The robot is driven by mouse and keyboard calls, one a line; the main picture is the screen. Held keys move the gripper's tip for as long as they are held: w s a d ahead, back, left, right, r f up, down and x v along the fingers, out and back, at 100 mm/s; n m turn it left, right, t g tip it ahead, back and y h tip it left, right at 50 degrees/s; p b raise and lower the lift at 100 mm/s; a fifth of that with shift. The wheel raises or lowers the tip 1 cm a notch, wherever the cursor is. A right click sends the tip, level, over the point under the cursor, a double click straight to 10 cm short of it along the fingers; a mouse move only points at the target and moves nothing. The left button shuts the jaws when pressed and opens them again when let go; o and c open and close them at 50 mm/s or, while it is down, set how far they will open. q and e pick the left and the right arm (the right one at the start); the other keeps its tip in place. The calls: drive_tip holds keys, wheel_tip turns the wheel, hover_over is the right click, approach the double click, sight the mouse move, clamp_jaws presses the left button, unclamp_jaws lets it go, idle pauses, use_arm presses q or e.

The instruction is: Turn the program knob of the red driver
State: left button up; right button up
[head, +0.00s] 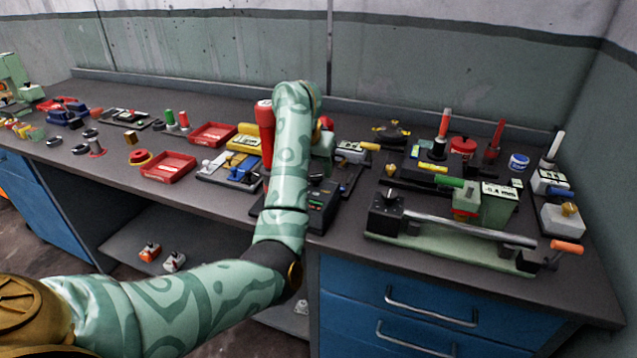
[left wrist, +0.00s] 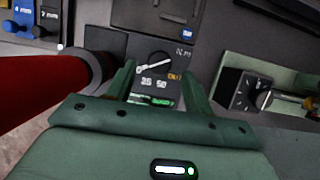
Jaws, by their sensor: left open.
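In the left wrist view, a dark round knob (left wrist: 154,66) with a white pointer sits on a black panel marked "N.m", with "35" and "50" printed below it. My left gripper (left wrist: 161,76) is open, its green fingers on either side of the knob's panel. The fingers hold nothing; whether they touch the panel I cannot tell. A thick red cylinder (left wrist: 40,118), likely the red driver, crosses the left of this view. In the head view the red driver (head: 266,128) stands left of my left forearm, which hides part of the black control box (head: 324,203). My right gripper is not in view.
A green-based torque tool (head: 450,247) with a long bar lies right of the black box. Red trays (head: 168,166) and a blue-handled tool (head: 240,171) lie to the left. Several tools crowd the bench's right end. The grey wall closes the back.

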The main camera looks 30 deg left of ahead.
sight(316, 180)
use_arm(q)
drive_tip(key=shift+b+x, duration=0.45)
drive_tip(key=shift+x, duration=0.85)
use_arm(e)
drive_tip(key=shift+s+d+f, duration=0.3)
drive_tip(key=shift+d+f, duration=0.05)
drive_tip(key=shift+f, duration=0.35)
use_arm(q)
drive_tip(key=c, duration=1)
drive_tip(key=shift+o, duration=0.2)
drive_tip(key=shift+n, duration=0.3)
drive_tip(key=n, duration=0.1)
drive_tip(key=n+y, duration=0.1)
drive_tip(key=n, duration=0.1)
drive_tip(key=shift+w+d+g, duration=0.1)
drive_tip(key=shift+d+g, duration=0.1)
drive_tip(key=shift+g, duration=0.1)
drive_tip(key=shift+w+d+n+g+y+b, duration=0.1)
drive_tip(key=shift+n+g+y+b, duration=0.2)
drive_tip(key=shift+n, duration=0.7)
drive_tip(key=shift+n+g+y+b, duration=0.15)
drive_tip(key=shift+n+y, duration=0.25)
drive_tip(key=shift+n, duration=0.6)
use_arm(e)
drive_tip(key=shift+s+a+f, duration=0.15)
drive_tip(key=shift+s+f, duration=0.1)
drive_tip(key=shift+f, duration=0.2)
